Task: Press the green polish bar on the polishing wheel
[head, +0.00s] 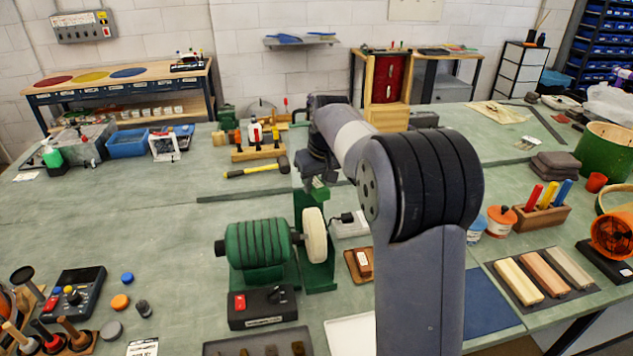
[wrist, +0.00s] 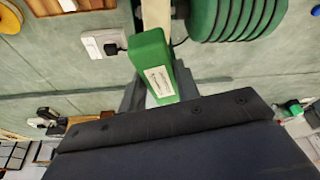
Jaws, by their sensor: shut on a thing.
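The cream polishing wheel (head: 315,236) is on the right of the ribbed green motor (head: 257,243), partly framed by a dark green guard (head: 308,205). The bar appears apart from the wheel in the head view.
A switch box (head: 263,307) sits before the motor. Polish bars lie on a dark mat (head: 543,277) at right. A yellow-handled hammer (head: 257,171) lies behind.

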